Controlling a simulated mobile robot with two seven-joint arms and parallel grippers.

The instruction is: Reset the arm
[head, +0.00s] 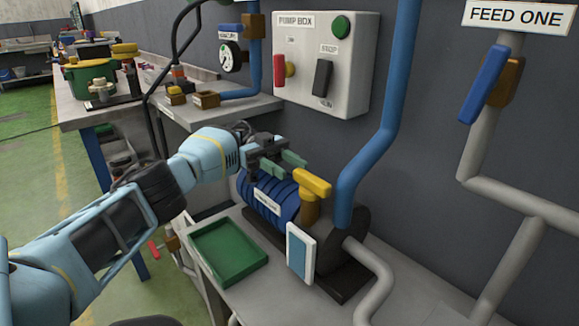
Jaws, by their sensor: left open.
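My left arm reaches in from the left in the head view. Its gripper (284,165) is open, and I see nothing between its green-padded fingers. It is just above or in front of the ribbed blue pump motor (272,200) in the picture; I cannot tell the gap between them. A yellow handle (312,184) stands on the pump, right of the fingers. My right gripper is out of view.
A green tray (228,252) lies on the bench in front of the pump. The pump box (318,60) hangs on the wall above. A blue pipe (385,120) rises beside the pump. Grey pipes with a blue-handled valve (484,84) stand at the right.

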